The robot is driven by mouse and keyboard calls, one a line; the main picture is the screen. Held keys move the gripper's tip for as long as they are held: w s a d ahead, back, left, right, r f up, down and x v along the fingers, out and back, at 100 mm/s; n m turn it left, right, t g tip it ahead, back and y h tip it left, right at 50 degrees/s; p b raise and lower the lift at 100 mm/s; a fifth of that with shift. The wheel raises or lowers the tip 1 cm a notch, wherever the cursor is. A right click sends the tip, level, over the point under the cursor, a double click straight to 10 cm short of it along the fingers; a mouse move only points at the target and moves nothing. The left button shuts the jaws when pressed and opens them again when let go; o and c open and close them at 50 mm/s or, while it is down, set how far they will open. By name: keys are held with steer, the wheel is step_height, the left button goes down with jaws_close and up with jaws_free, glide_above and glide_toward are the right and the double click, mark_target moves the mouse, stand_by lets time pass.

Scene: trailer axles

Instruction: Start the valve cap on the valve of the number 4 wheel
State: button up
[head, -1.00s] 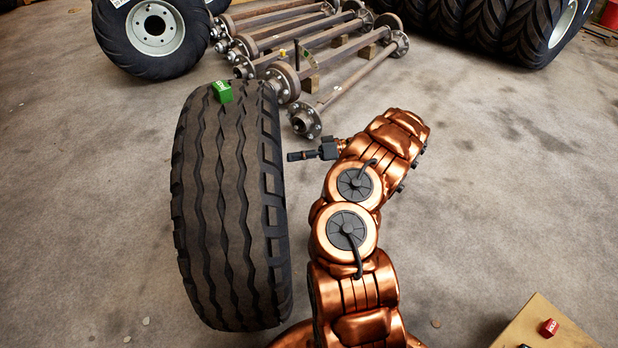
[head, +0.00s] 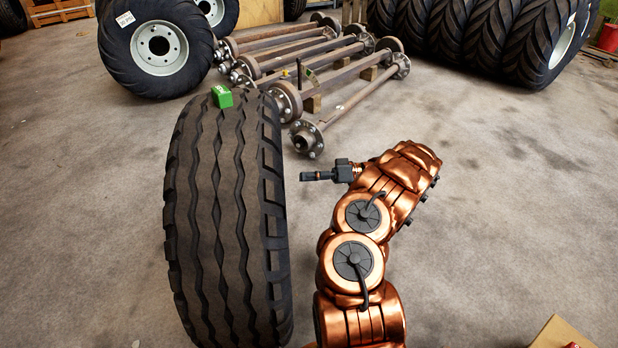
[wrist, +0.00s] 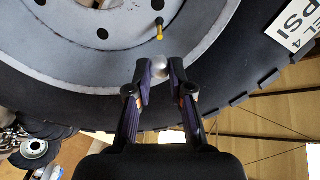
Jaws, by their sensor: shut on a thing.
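The number 4 wheel shows close in the wrist view, with its grey rim (wrist: 80,57) and a white label (wrist: 296,24) reading "PSI" and "EL 4". Its valve (wrist: 159,30) is a short brass-coloured stem with a dark base, standing out near the rim's edge. My gripper (wrist: 160,72) is shut on a small, round, silvery valve cap (wrist: 160,67) at its fingertips. The cap is apart from the valve and below it in the picture. In the head view my gripper (head: 308,176) is just right of the upright big tyre (head: 225,215); the rim face is hidden there.
A green block (head: 222,96) sits on top of the tyre. Rusty axles (head: 310,65) lie on wooden blocks behind. Other wheels (head: 158,48) stand at the back. A wooden box top (head: 560,335) shows at lower right.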

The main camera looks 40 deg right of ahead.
steer(key=shift+f+b, duration=0.2)
steer(key=shift+b, duration=0.45)
steer(key=shift+b+x, duration=1.25)
steer(key=shift+x, duration=1.65)
steer(key=shift+r, duration=0.15)
steer(key=shift+b, duration=0.5)
steer(key=shift+w+a+b, duration=0.2)
steer(key=shift+a+b, duration=0.25)
steer(key=o, duration=0.3)
jaws_close()
